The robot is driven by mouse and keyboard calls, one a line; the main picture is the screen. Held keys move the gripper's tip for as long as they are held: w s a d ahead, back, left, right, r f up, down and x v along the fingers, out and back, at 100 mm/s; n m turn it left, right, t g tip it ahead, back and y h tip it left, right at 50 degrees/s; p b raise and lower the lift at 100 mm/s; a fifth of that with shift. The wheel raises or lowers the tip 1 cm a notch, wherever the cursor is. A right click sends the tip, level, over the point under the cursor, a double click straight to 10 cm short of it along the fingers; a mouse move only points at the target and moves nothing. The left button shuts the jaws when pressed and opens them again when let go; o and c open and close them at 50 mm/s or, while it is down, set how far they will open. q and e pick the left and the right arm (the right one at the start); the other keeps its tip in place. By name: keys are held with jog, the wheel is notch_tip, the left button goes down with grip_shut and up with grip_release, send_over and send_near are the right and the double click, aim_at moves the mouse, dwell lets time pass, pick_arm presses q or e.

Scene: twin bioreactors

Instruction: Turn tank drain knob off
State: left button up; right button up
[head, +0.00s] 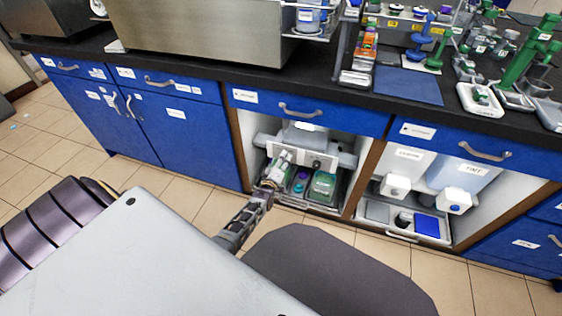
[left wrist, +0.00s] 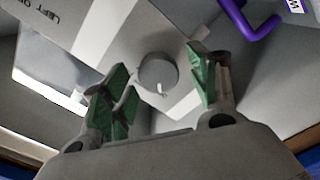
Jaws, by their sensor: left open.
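A round grey knob (left wrist: 158,73) with a small light mark at its lower edge sits on a pale panel (left wrist: 100,38) in the left wrist view. The panel bears printed text starting "LEFT O"; the rest is cut off. My left gripper (left wrist: 157,84) is open, its green-padded fingers on either side of the knob, with visible gaps; contact is not seen. In the head view the left gripper (head: 275,176) reaches into the open middle cabinet, just left of and below the panel (head: 310,159). My right gripper is not in view.
A purple handle-like tube (left wrist: 245,22) is at the upper right of the wrist view. A tray (head: 322,207) with a green-topped box (head: 323,186) lies below the panel. Cabinet frame posts (head: 238,150) flank the opening; white containers (head: 400,165) fill the bay to the right.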

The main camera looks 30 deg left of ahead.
pick_arm(q)
jog(key=v, duration=1.2)
dwell(0.7)
jog(key=shift+f+m, duration=0.1)
jog(key=shift+m, duration=0.2)
dwell(0.5)
